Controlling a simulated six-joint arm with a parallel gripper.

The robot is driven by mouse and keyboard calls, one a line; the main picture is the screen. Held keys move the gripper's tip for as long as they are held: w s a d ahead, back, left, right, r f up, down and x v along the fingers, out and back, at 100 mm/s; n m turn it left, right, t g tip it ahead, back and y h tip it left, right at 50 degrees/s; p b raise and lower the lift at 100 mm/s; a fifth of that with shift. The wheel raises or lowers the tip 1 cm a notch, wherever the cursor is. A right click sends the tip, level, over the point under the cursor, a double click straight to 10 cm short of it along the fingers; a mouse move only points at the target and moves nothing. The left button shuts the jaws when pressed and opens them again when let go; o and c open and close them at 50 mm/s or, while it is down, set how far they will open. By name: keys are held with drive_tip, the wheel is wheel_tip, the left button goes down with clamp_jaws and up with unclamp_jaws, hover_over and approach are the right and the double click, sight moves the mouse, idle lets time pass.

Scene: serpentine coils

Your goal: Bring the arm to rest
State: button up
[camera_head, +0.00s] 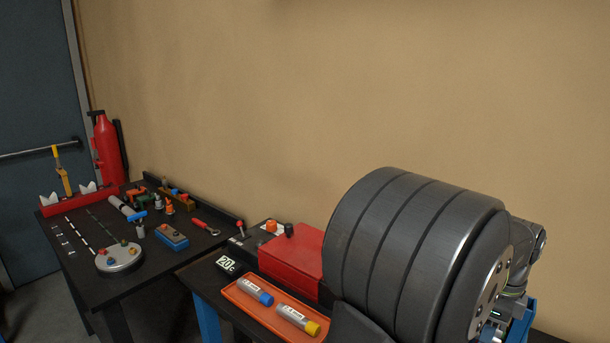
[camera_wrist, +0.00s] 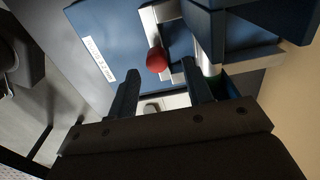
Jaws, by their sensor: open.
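My gripper (camera_wrist: 163,88) shows in the wrist view with its two dark fingers apart. Nothing is held between them. Past the fingertips is a blue block-like fixture (camera_wrist: 110,38) with a white label. A red ball knob (camera_wrist: 156,60) on a pale lever is on the fixture, just beyond the gap between the fingers. A pale upright piece with a green end (camera_wrist: 210,68) is close to the right finger; I cannot tell whether they touch. In the head view my gripper is not visible.
In the head view, an orange tray (camera_head: 238,294) holds a blue-capped tube (camera_head: 251,290) and a yellow-capped tube (camera_head: 297,320). A red box (camera_head: 291,257) is behind it. The right side is largely blocked.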

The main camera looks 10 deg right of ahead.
wheel_tip(320, 180, down, 4)
drive_tip(key=shift+a+r, duration=0.1)
drive_tip(key=shift+r, duration=0.15)
drive_tip(key=shift+s+a, duration=0.1)
drive_tip(key=shift+s, duration=0.05)
